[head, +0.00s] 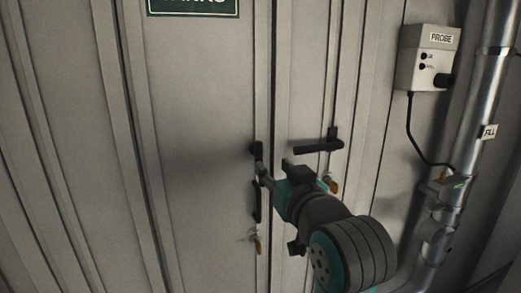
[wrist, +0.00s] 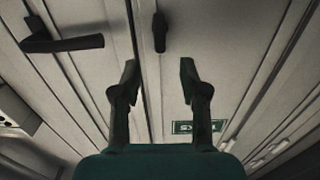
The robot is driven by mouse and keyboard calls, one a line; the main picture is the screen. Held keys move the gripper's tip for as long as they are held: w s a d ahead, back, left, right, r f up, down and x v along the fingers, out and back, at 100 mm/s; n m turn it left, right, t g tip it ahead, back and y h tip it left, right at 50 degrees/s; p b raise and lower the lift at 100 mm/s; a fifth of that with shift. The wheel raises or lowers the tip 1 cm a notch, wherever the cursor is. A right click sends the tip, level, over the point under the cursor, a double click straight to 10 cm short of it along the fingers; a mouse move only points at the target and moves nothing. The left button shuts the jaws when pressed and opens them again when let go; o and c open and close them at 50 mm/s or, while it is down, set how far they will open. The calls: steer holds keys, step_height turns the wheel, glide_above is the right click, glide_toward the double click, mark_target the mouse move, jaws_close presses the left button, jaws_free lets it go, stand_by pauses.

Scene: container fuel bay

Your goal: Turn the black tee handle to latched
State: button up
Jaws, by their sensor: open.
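Two black handles are on the grey doors, and I cannot tell for certain which is the tee handle. One handle (head: 257,206) stands upright at the door seam, partly behind my gripper (head: 271,171); it also shows upright at the top of the wrist view (wrist: 160,32). The other handle (head: 318,147) lies level on the right door, just above and right of my gripper, and shows at the left in the wrist view (wrist: 65,43). My gripper is open and empty, and its fingers (wrist: 158,72) point towards the upright handle, seemingly without touching it.
Small brass-coloured pieces hang below the handles, one at the left (head: 257,246) and one at the right (head: 332,184). A probe box (head: 425,57) with a cable and a metal pipe (head: 483,110) are at the right. A green sign (head: 193,6) is above.

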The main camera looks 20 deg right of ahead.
mark_target(260, 152)
steer(key=w, duration=1)
steer(key=shift+w, duration=0.4)
jaws_close()
